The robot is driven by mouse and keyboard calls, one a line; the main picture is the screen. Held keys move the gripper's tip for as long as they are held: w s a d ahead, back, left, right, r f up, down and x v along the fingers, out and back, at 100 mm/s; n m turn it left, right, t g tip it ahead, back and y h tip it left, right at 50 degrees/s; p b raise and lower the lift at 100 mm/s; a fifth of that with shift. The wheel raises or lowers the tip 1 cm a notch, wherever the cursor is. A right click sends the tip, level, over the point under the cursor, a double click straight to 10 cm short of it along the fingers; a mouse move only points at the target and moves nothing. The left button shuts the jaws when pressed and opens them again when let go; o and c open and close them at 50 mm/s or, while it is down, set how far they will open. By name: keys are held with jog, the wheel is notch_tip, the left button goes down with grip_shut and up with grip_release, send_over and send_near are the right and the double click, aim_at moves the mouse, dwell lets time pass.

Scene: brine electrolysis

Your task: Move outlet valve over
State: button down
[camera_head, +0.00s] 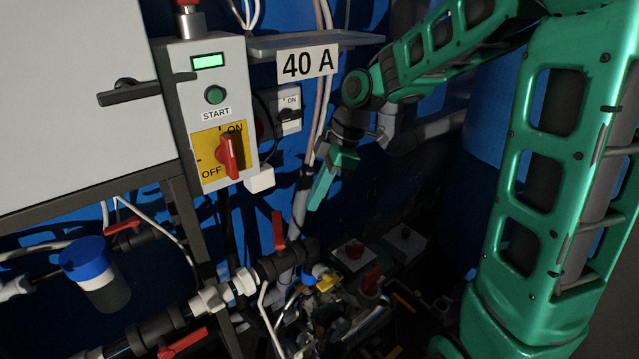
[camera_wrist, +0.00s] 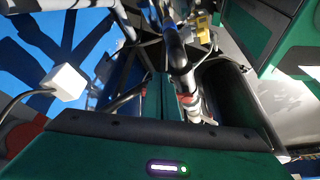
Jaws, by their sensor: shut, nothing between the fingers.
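A valve with a red lever handle (camera_head: 279,231) sits on a black and white pipe (camera_head: 241,286) at the lower middle of the head view. Its handle points up. Nothing I see labels it as the outlet valve. My gripper (camera_head: 316,203) hangs above and to the right of this handle, pointing down, apart from it. Its green fingers are shut and empty. In the wrist view my gripper's fingers (camera_wrist: 165,95) are seen from behind, and a dark pipe with a red part (camera_wrist: 188,100) shows close beside them. Whether they touch it is unclear.
Other red valve handles show at the left (camera_head: 122,228) and bottom (camera_head: 183,342). A control box (camera_head: 216,107) with a red switch (camera_head: 229,157) stands left of my arm. A 40 A sign (camera_head: 308,63) hangs above. Cluttered fittings (camera_head: 335,290) lie below my gripper.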

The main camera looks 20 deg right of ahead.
aim_at(278, 229)
jog(key=w+a+f, duration=0.1)
jog(key=a+f, duration=0.2)
jog(key=a, duration=0.2)
jog(key=shift+f, duration=0.15)
jog(key=shift+a, duration=0.1)
